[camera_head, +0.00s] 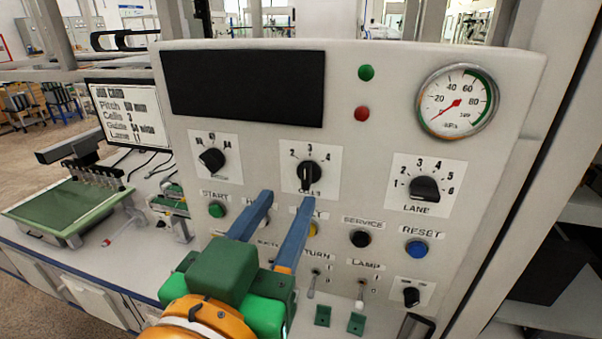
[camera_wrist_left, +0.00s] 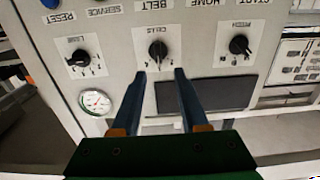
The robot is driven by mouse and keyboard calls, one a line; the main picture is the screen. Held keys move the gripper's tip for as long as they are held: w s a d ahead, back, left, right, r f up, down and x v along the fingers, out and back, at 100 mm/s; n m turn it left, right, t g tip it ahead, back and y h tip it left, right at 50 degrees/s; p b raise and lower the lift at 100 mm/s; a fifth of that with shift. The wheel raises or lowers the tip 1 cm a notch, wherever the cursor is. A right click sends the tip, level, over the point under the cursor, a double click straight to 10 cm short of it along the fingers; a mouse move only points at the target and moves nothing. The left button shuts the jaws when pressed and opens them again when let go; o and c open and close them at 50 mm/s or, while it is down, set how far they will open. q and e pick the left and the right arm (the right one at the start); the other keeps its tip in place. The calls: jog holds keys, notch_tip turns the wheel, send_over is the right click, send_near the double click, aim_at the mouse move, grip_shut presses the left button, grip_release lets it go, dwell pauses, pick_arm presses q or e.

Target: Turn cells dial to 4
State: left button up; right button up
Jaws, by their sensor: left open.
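The cells dial (camera_head: 305,174) is a black knob on a white plate in the middle of the panel, marked 2, 3 and 4. Its pointer looks turned up toward 3. My left gripper (camera_head: 288,196) is open and empty, with its two blue fingers pointing at the panel just below the dial. One finger covers part of the CELLS label. In the left wrist view, which is upside down, the cells dial (camera_wrist_left: 157,49) lies just beyond the fingertips (camera_wrist_left: 160,72), roughly between them, not clasped. My right gripper is not in view.
The pitch dial (camera_head: 211,160) is left and the lane dial (camera_head: 425,189) right. Buttons, including green START (camera_head: 217,209) and blue RESET (camera_head: 416,249), sit below, with toggle switches (camera_head: 312,284) lower down. A screen (camera_head: 128,116) reads Cells 3. A gauge (camera_head: 458,101) is upper right.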

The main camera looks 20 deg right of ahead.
aim_at(305, 169)
pick_arm(q)
jog(key=p+x, duration=0.1)
jog(key=x, duration=0.3)
jog(key=p+x, duration=0.1)
jog(key=x, duration=0.1)
jog(key=shift+d+r+p, duration=0.1)
jog(key=shift+r+p, duration=0.25)
jog(key=shift+r, duration=0.05)
jog(key=shift+w+d+f, duration=0.15)
jog(key=shift+w+d, duration=0.05)
jog(key=shift+s+a, duration=0.1)
grip_shut()
